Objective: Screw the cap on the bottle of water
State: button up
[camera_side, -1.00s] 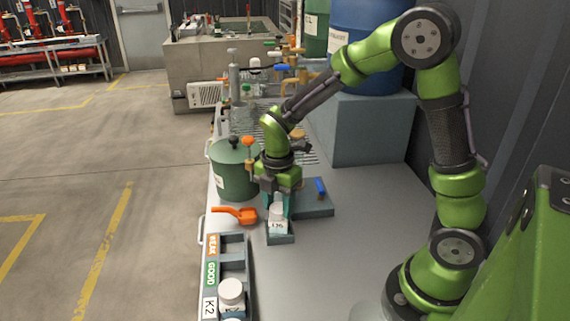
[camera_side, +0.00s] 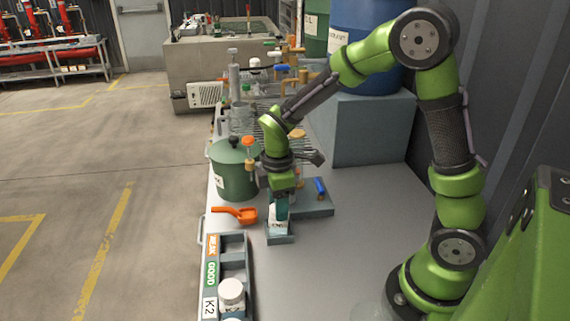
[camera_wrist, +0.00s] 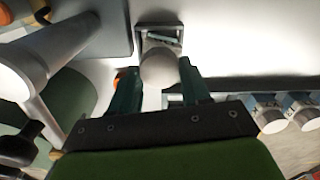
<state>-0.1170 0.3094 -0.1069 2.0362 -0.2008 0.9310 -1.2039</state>
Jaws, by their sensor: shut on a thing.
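The white bottle of water (camera_side: 277,224) stands upright in a small grey square holder (camera_side: 281,239) on the bench. My gripper (camera_side: 279,207) points straight down over it, with its dark teal fingers around the top. In the wrist view a round white cap (camera_wrist: 160,70) lies between the two fingertips (camera_wrist: 159,65), and my gripper is shut on it. The holder (camera_wrist: 147,28) shows beyond the cap. The gripper hides the joint between cap and bottle, and I cannot tell how far the cap is threaded.
A green pot (camera_side: 233,180) stands close left of my gripper. An orange scoop (camera_side: 236,214) lies left of the holder. A tray (camera_side: 238,262) with other white bottles (camera_side: 231,291) is in front. A grey block with a blue handle (camera_side: 320,188) is on the right. Bench at front right is clear.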

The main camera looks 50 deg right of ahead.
jog(key=shift+m, duration=0.7)
jog(key=m, duration=0.4)
jog(key=shift+m, duration=0.3)
jog(key=m, duration=0.4)
jog(key=o, duration=1.5)
jog(key=shift+c, duration=0.2)
jog(key=shift+r, duration=0.1)
